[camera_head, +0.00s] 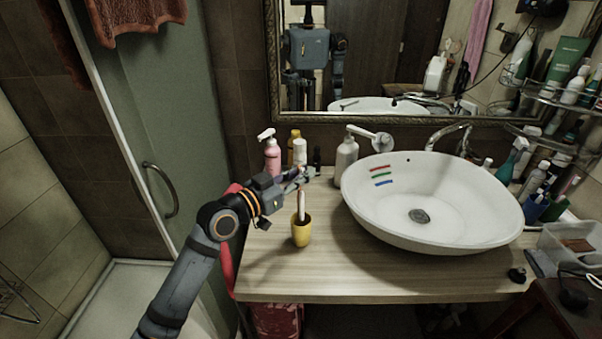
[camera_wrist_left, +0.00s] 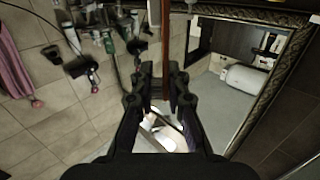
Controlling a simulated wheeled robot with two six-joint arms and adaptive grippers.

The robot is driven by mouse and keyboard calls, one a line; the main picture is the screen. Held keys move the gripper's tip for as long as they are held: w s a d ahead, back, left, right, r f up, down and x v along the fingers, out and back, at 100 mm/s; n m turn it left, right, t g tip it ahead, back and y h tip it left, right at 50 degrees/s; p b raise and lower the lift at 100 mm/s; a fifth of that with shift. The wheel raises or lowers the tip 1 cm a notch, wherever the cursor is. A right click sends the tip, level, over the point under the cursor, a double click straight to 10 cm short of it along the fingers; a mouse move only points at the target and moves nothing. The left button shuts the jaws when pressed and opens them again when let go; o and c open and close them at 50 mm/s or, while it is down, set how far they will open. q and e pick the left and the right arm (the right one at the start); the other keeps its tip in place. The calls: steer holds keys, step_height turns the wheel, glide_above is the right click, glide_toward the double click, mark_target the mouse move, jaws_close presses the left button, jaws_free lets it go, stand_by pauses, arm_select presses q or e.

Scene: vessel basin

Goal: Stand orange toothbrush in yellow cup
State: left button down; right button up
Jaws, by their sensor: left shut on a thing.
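The yellow cup (camera_head: 301,236) stands upright on the wooden counter, left of the basin. A slim pale-orange stick, seemingly the orange toothbrush (camera_head: 301,205), stands nearly upright at the cup's mouth, its lower part apparently inside. My left gripper (camera_head: 305,177) is just above and behind the cup, its fingers pointing right. It is shut on the toothbrush, whose upper end meets the fingers. In the left wrist view a brownish-orange shaft (camera_wrist_left: 166,40) runs between the fingertips (camera_wrist_left: 162,92). The toothbrush's lower tip is hidden. My right gripper is not in view.
A white basin (camera_head: 440,225) with three coloured strips inside fills the right of the counter (camera_head: 330,275). A pink pump bottle (camera_head: 272,158) and other bottles stand behind my gripper. A soap dispenser (camera_head: 346,158) stands beside the basin. The counter in front of the cup is clear.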

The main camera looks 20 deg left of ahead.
mark_target(301, 191)
arm_select(q)
steer(key=shift+f+b, duration=1.7)
steer(key=shift+f, duration=0.45)
steer(key=c, duration=1.3)
jaws_free()
steer(key=shift+o, duration=0.2)
steer(key=shift+r, duration=0.1)
step_height(301, 191, up, 10)
